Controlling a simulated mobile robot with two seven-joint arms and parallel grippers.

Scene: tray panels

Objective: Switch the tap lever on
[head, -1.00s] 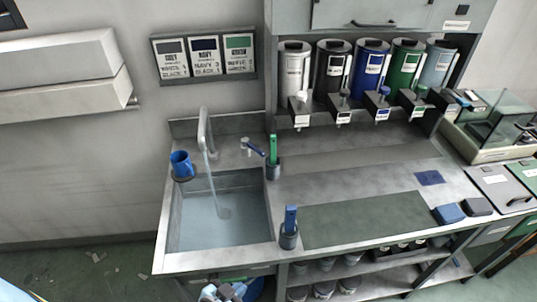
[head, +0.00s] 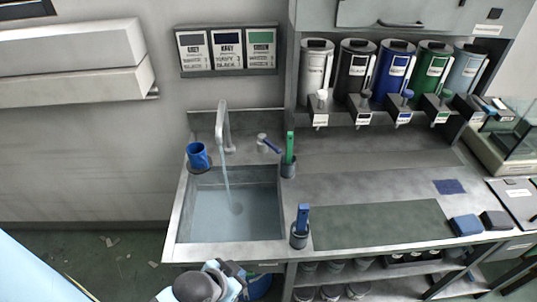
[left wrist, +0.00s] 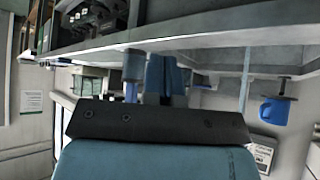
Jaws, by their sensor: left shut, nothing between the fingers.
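The grey tap (head: 224,125) stands behind the sink (head: 180,222) in the head view, with a pale stream running from its spout into the basin. My left gripper (head: 232,271) is low in front of the sink's front edge, well short of the lever. Its closed fingers (left wrist: 163,75) show in the left wrist view with nothing between them. My right gripper is not in view.
A blue mug (head: 198,156) stands left of the tap. A holder with a green-handled tool (head: 290,148) is just right of the lever. A blue-handled tool (head: 303,217) stands in a cup at the sink's front right corner. Colored dispensers (head: 396,72) line the back right.

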